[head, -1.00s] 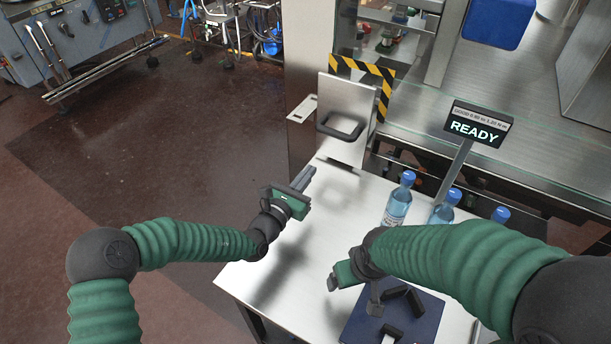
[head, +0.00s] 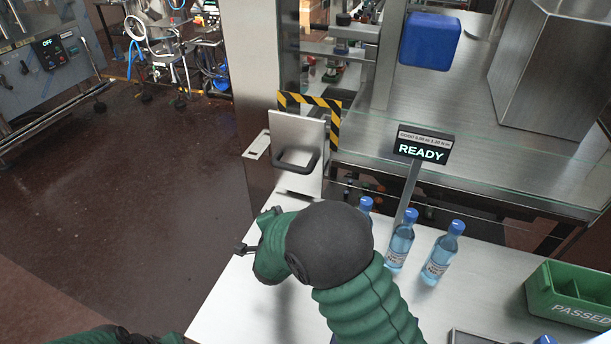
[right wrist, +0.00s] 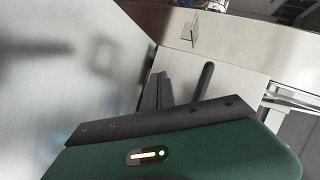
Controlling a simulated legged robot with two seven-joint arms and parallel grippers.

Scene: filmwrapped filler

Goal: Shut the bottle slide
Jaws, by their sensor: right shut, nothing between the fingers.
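The bottle slide (head: 290,135) is an upright bare metal plate with a black handle (head: 295,160), at the far edge of the white table (head: 225,310). A yellow-and-black striped frame (head: 334,125) shows behind its top and right side. My right gripper (head: 257,232) is in front of and below the handle, partly hidden by its own wrist. In the right wrist view its dark fingers (right wrist: 160,90) are shut and empty, just left of the handle bar (right wrist: 203,82). I cannot tell whether they touch. My left gripper is out of view.
Several blue-capped bottles, one (head: 400,240) among them, stand right of my right arm. A READY sign (head: 422,150) on a post rises behind them. A green PASSED bin (head: 570,295) is at right. A glass-edged machine bench (head: 460,150) lies beyond. The floor at left is clear.

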